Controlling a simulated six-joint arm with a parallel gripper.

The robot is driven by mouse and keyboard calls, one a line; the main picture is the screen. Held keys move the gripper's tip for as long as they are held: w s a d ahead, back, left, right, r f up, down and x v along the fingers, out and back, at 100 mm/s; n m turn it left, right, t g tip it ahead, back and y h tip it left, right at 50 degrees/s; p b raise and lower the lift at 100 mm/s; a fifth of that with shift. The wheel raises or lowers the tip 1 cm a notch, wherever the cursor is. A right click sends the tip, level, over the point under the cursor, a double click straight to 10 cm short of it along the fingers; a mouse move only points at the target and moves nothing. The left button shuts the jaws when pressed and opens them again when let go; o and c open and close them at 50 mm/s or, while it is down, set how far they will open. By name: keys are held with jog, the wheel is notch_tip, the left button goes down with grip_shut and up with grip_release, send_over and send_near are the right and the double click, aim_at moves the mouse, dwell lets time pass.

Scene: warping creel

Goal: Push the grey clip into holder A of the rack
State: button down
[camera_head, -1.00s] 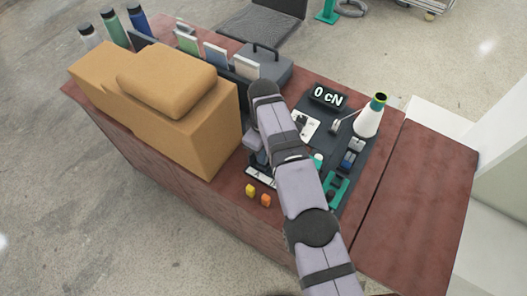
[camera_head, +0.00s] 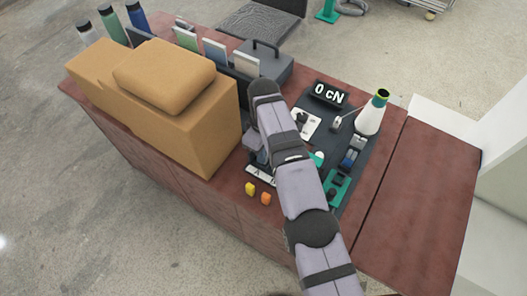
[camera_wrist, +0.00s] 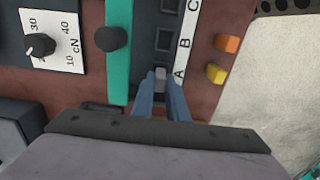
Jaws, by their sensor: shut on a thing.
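My gripper (camera_wrist: 161,84) reaches in from the bottom of the wrist view, its two blue fingers shut on a small grey clip (camera_wrist: 160,73). Only a little of the clip shows between the fingertips. The dark rack (camera_wrist: 150,57) lies under the fingers, with a white label strip (camera_wrist: 186,45) reading A, B and C. The fingertips are beside the letter A, at holder A, which they mostly hide. I cannot tell how deep the clip sits. In the head view my arm hides the clip and most of the rack; the label strip's end (camera_head: 262,176) shows.
A yellow block (camera_wrist: 216,73) and an orange block (camera_wrist: 227,43) lie right of the label strip. A teal bar (camera_wrist: 118,50) with a black knob is left of the rack. A tan box (camera_head: 190,125) stands close left of my arm. A white cone (camera_head: 370,117) stands at right.

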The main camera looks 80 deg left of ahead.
jog(key=shift+f+b, duration=0.4)
jog(key=shift+f, duration=0.2)
dwell(0.9)
jog(key=c, duration=1.7)
grip_release()
jog(key=shift+o, duration=1.3)
jog(key=shift+r, duration=0.1)
notch_tip(320, 180, up, 7)
jog(key=p, duration=0.7)
jog(key=shift+r, duration=0.5)
notch_tip(320, 180, up, 6)
jog(key=p, duration=0.5)
jog(key=shift+r, duration=0.15)
